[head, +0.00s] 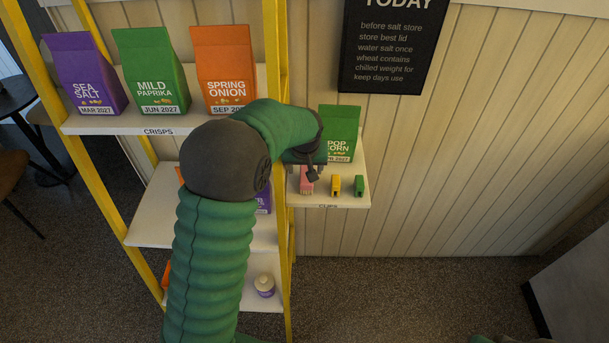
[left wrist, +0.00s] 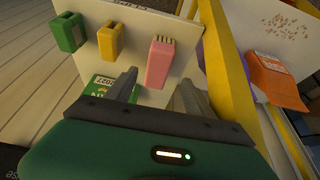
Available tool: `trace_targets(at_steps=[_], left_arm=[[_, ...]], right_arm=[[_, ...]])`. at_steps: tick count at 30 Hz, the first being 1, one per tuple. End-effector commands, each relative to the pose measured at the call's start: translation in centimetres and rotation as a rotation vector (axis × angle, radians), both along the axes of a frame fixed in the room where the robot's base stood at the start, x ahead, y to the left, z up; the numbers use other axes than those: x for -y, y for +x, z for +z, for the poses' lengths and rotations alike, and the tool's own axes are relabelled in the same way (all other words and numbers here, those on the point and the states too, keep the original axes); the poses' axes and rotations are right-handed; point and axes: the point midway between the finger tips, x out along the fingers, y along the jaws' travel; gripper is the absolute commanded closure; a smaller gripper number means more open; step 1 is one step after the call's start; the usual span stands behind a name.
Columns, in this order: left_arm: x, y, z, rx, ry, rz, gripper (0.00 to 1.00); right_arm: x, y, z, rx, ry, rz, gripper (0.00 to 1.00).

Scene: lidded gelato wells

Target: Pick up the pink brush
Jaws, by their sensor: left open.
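The pink brush (head: 306,182) lies on the small white side shelf, at the left of a short row, partly hidden by my left gripper in the head view. In the left wrist view the pink brush (left wrist: 159,64) shows whole, with pale bristles at its far end. My left gripper (head: 308,166) is over the shelf close to the brush. In the left wrist view its fingers (left wrist: 156,88) are apart and empty, with the brush just beyond the gap between them.
A yellow clip (head: 335,185) and a green clip (head: 359,186) lie right of the brush. A green popcorn bag (head: 341,125) stands behind them. A yellow shelf post (left wrist: 228,75) rises close beside my gripper. Crisp bags stand on the upper shelf (head: 85,126).

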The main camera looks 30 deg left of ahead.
Motion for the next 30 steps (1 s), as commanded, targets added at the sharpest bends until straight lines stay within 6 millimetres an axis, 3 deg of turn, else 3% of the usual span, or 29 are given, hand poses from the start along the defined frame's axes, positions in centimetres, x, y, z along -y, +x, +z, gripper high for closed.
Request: trace_targets(at_steps=[5,9,12,20,30], left_arm=[[-0.3,0.5,-1.5,-0.001,0.0,-0.002,0.38],[-1.3,1.3,-3.6,0.0,-0.002,-0.002,0.38],[-1.5,1.9,-5.1,0.003,-0.001,-0.002,0.38],[-1.6,2.1,-5.7,0.005,0.0,-0.003,0.4],[-1.4,2.1,-5.6,0.005,0.0,-0.004,0.84]], right_arm=[[0.0,0.0,0.9,0.0,0.0,-0.001,0.64],[0.0,0.0,2.5,0.0,0.0,-0.001,0.64],[0.0,0.0,2.6,0.0,0.0,-0.001,0.64],[0.0,0.0,2.5,0.0,0.0,-0.001,0.64],[0.0,0.0,2.5,0.0,0.0,-0.001,0.64]])
